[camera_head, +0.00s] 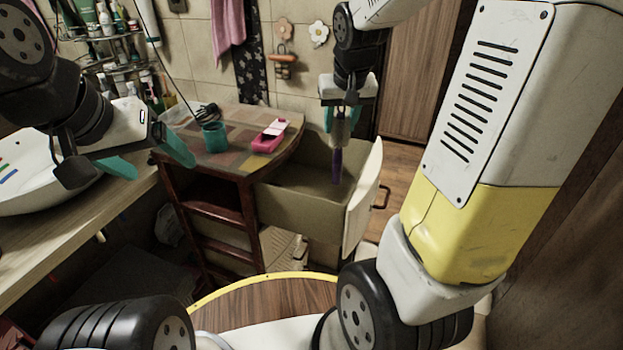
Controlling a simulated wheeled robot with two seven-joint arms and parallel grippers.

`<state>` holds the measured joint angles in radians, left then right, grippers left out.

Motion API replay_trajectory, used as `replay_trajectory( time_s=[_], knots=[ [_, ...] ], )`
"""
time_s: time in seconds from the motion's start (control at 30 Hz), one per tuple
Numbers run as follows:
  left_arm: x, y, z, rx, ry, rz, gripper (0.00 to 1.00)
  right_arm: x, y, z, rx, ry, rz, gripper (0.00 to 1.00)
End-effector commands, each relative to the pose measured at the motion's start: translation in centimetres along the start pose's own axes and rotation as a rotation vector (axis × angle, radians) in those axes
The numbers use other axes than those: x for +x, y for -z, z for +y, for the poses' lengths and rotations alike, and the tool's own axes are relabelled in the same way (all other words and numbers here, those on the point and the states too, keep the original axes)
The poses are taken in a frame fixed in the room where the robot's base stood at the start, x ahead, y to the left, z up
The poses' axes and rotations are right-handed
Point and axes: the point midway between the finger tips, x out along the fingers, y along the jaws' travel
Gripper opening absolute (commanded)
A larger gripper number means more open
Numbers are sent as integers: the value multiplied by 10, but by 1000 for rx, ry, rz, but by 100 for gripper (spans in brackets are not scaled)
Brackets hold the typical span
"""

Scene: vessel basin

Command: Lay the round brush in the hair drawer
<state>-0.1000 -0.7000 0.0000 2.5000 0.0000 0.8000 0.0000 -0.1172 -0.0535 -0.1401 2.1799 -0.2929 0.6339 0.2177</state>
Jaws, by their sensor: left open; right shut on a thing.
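The round brush (337,163), with a purple handle and a greyish upper part, hangs upright from my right gripper (341,117). The gripper is shut on its upper part, and the handle points down. The open drawer (290,207) is pulled out of the wooden cabinet, with a beige inside and a pale front panel. The brush's handle overlaps the drawer's inside; I cannot tell whether its lower end touches the bottom. My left gripper (148,158), with teal fingertips, is open and empty at the left, between the basin and the cabinet top.
On the cabinet top (228,150) stand a teal cup (214,137) holding dark items and a pink box (269,137). A white basin (38,180) is on the left counter. A rack of bottles (115,45) is behind. The visible drawer bottom looks clear.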

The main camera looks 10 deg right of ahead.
Motion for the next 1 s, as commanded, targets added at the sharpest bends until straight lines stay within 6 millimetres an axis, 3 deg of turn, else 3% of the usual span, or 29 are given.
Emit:
replay_trajectory(
  time_s=[0.23, 0.77, 0.87, 1.0],
  knots=[
    [0, 0, 0, 0, 0, 1, 80, 28, -12, 0, -1, -1, -3, 0],
    [0, 0, 0, 0, 0, 0, 80, 125, -52, 0, -2, 0, -4, 0],
    [0, 0, 0, 0, 0, 0, 80, 133, -47, -1, 0, -1, 0, 0],
    [0, 0, 0, 0, 0, 0, 80, 147, -22, -7, -1, -1, 0, 0]
  ],
)
